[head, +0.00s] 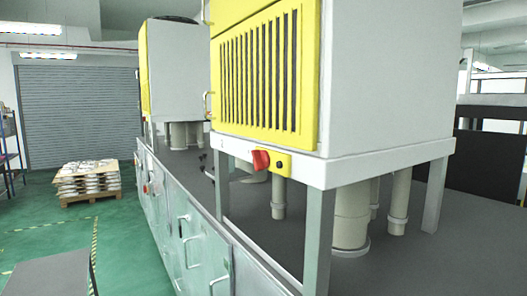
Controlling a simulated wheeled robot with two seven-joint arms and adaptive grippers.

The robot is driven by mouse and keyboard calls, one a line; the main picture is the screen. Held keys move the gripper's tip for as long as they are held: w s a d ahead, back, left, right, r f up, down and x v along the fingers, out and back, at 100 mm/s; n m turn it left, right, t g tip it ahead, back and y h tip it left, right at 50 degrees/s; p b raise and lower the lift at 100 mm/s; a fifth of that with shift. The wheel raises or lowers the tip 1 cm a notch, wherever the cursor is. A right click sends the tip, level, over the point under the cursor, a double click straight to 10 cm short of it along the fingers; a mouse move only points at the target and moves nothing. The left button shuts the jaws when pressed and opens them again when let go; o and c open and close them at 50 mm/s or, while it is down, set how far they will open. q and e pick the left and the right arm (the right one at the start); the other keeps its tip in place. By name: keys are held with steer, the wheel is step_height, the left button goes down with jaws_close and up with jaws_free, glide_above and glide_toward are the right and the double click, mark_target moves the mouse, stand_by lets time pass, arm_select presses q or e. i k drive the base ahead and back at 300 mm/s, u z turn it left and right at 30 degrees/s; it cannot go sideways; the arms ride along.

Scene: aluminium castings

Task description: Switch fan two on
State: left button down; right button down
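A large pale grey cabinet unit with a yellow slatted front (265,78) stands at the right on a raised frame. A red rotary switch (261,160) sits on the frame's front rail under the yellow front. A yellow plate with a small black knob (280,164) is just right of it. A second similar unit (170,70) stands farther back, with a small red part (146,188) low on the bench front near it. No labels are readable, so I cannot tell which unit is fan two. Neither of my grippers is in view.
A long grey bench with metal doors and handles (184,226) runs below the units. A pallet of stacked castings (88,180) stands on the green floor at the left. A dark grey tabletop (50,275) is at the lower left. The marked floor between is clear.

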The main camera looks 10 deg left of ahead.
mark_target(261, 159)
steer(key=u, duration=0.55)
steer(key=k, duration=1.35)
steer(key=u, duration=1.25)
steer(key=i, duration=1.55)
steer(key=z, duration=0.7)
steer(key=i, duration=0.2)
steer(key=z, duration=0.35)
